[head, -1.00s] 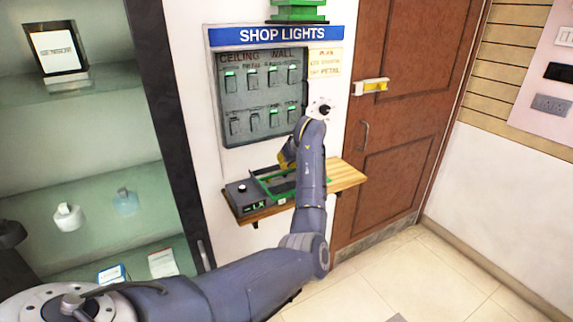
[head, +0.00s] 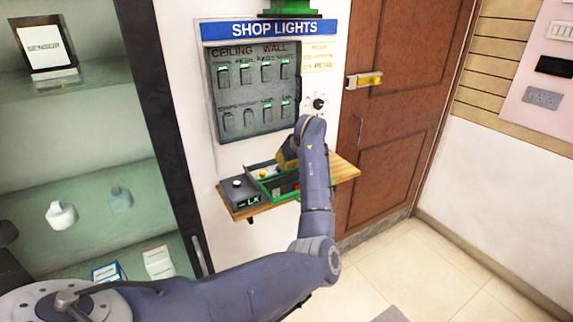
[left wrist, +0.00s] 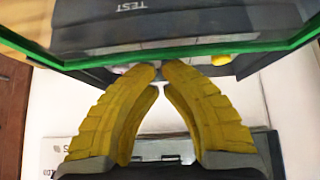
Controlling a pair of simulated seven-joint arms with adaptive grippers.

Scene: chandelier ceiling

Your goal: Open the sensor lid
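The sensor box (head: 240,195) is dark, with a knob and a lit green "LX" display, and sits on a small wooden shelf. Its green-framed lid part (head: 262,171) shows beside the display, with small coloured parts behind it. In the left wrist view the green lid edge (left wrist: 100,59) crosses above the fingertips, and "TEST" reads upside down beyond it. My left gripper (head: 286,155) has yellow fingers at the far side of the box. Its fingertips (left wrist: 159,71) nearly meet just at the green edge; whether they touch or grip it is unclear. My forearm hides part of the box.
The wooden shelf (head: 346,170) has bare room at its right. The "SHOP LIGHTS" switch panel (head: 253,93) is on the wall just above. A brown door (head: 400,120) stands to the right, and glass display shelves (head: 95,170) to the left.

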